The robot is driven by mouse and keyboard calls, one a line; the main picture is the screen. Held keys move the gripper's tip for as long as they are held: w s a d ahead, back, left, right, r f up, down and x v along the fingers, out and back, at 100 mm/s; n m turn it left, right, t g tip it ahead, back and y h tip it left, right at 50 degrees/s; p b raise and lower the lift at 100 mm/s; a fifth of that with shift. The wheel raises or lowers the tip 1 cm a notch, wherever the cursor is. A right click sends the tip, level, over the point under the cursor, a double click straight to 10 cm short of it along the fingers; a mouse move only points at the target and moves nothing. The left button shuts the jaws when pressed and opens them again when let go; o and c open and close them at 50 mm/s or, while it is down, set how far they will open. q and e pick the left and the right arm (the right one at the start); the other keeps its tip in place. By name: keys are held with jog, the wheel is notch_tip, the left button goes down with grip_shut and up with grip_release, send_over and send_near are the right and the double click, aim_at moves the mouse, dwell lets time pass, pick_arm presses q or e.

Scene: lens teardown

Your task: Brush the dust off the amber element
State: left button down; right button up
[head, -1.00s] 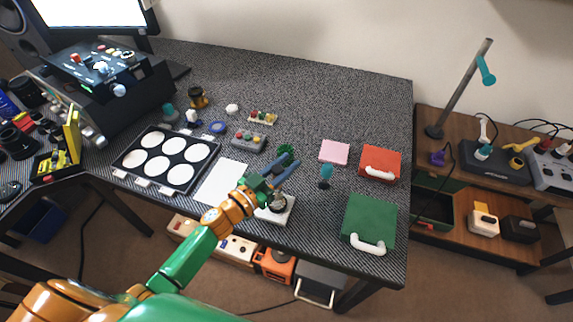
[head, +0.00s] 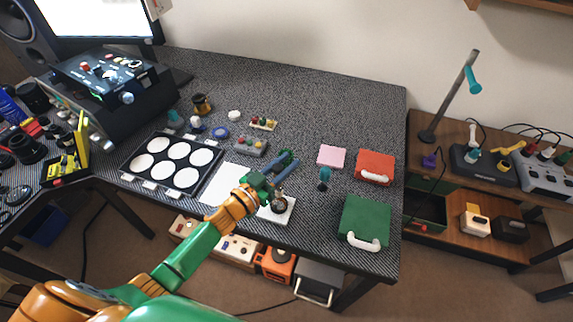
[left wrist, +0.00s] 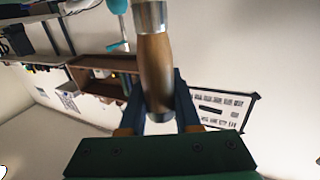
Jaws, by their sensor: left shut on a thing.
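My left gripper (head: 287,162) reaches in from the lower left over the front middle of the desk. In the left wrist view it is shut on a brush (left wrist: 155,75) with a wooden handle and a metal ferrule; the bristles are out of that picture. A white stand (head: 285,214) with a small dark round holder (head: 278,203) is just below the gripper. I cannot make out an amber element in it. A dark and amber round piece (head: 202,104) stands at the back left of the desk. My right gripper is not in view.
A tray with white round pads (head: 213,181) and a white sheet (head: 224,186) lie left of the gripper. A teal-topped tool (head: 325,177), pink pad (head: 331,156), red case (head: 375,166) and green case (head: 364,222) are to the right. The back right desktop is clear.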

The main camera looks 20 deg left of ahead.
pick_arm(q)
jog(key=r+p, duration=0.2)
jog(key=r, duration=0.1)
jog(key=r+p, duration=0.2)
jog(key=shift+d+r, duration=0.1)
jog(key=shift+d, duration=0.2)
dwell(0.4)
